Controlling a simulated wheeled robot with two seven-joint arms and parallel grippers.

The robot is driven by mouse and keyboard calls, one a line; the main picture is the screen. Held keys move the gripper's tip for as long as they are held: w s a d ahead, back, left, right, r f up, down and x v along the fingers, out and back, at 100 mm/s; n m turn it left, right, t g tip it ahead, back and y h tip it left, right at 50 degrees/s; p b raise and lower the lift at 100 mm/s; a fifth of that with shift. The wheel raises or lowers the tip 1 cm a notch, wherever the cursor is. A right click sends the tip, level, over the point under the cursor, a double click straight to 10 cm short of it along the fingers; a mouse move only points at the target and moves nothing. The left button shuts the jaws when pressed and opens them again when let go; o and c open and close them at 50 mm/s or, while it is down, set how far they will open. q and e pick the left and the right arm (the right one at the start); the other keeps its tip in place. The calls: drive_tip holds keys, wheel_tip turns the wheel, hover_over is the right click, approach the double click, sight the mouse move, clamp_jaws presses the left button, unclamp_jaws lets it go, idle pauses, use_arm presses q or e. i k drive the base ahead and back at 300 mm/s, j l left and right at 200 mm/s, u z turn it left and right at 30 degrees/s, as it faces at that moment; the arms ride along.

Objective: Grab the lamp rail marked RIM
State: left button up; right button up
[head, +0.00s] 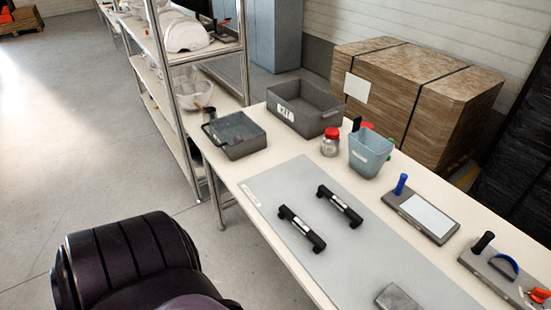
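Two black rails with white labels lie on the grey mat (262,192). One rail (291,219) is nearer and to the left; the other rail (350,213) is farther back and to the right. They lie roughly parallel and apart. Their labels are too small to read, so I cannot tell which one is marked RIM. Neither of my grippers is in view. A dark, ribbed part of my own body fills the lower left and stands clear of both rails.
Behind the mat stand a dark open tray (243,153), a grey bin (319,125), a red-lidded jar (331,147) and a blue-grey tub (370,165). A board with a blue handle (400,185) and a tool board (483,244) lie right. A grey block (397,297) lies in front.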

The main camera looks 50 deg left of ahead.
sight(320, 245)
drive_tip(key=u, duration=1.35)
